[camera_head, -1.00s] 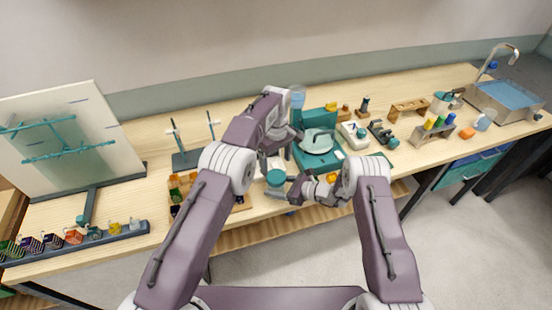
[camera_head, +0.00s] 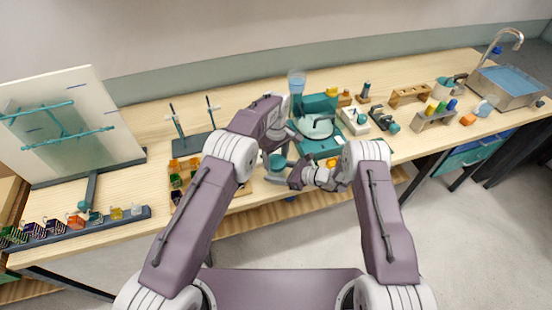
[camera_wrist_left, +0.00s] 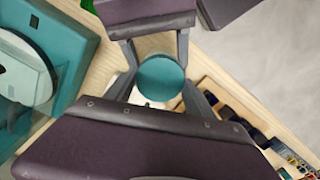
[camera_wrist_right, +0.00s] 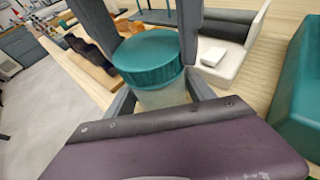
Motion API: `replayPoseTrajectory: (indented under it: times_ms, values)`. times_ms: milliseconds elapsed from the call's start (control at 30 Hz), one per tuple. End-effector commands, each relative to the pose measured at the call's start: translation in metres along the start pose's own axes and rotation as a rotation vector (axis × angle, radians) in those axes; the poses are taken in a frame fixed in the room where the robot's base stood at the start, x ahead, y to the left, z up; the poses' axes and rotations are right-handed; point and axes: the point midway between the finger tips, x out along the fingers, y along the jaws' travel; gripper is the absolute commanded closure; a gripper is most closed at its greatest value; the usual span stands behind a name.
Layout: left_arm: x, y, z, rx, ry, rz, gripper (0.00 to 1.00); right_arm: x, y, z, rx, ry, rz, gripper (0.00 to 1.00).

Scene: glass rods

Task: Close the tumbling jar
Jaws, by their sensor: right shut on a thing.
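The tumbling jar has a round teal lid (camera_head: 278,162) on top and stands near the front edge of the bench. In the right wrist view its pale translucent body (camera_wrist_right: 163,97) shows under the teal lid (camera_wrist_right: 148,57). My right gripper (camera_head: 291,181) reaches in from the side, shut on the jar body. My left gripper (camera_head: 277,146) comes from above, its fingers on either side of the lid. In the left wrist view the lid (camera_wrist_left: 161,78) sits between these fingers. Whether they press on it I cannot tell. The thread is hidden.
A teal machine (camera_head: 320,102) stands just behind and right of the jar. A rack of small coloured jars (camera_head: 177,180) is to the left, with a dark two-rod stand (camera_head: 195,150) behind it. A sink (camera_head: 507,88) is at far right.

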Motion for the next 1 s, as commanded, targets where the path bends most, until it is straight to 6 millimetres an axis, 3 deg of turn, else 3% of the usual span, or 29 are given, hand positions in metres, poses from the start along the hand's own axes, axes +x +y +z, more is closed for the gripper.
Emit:
replayPoseTrajectory:
  times_ms: [200, 500, 567, 733, 767, 800, 833, 1000]
  values:
    - [-0.0002, 0.0001, 0.0000, 0.106, 0.000, 0.000, 0.87, 0.0000, -0.0002, 0.0004, 0.000, -0.001, 0.000, 1.00]
    - [0.0003, 0.0002, -0.0003, 0.911, 0.000, 0.000, 0.87, 0.0000, -0.0002, 0.0004, 0.000, -0.001, 0.000, 1.00]
    - [0.0003, 0.0002, -0.0003, 1.024, 0.000, 0.000, 0.87, 0.0000, -0.0002, 0.0004, 0.000, -0.001, 0.000, 1.00]
    - [0.0003, 0.0001, -0.0004, 1.042, 0.001, 0.000, 0.87, -0.0001, -0.0001, 0.0003, 0.000, -0.001, 0.000, 1.00]
    - [0.0003, 0.0001, -0.0004, 1.041, 0.001, 0.000, 0.30, -0.0001, -0.0001, 0.0003, 0.000, -0.001, 0.000, 1.00]
    - [0.0003, 0.0001, -0.0004, 1.041, 0.000, 0.000, 0.19, -0.0001, -0.0001, 0.0003, 0.000, -0.001, 0.000, 1.00]
    - [0.0003, 0.0002, -0.0004, 1.041, 0.000, 0.000, 0.13, -0.0001, -0.0001, 0.0003, 0.000, -0.001, 0.000, 1.00]
    - [0.0003, 0.0002, -0.0003, 1.039, 0.000, 0.000, 0.13, -0.0001, -0.0001, 0.0003, 0.000, -0.001, 0.000, 1.00]
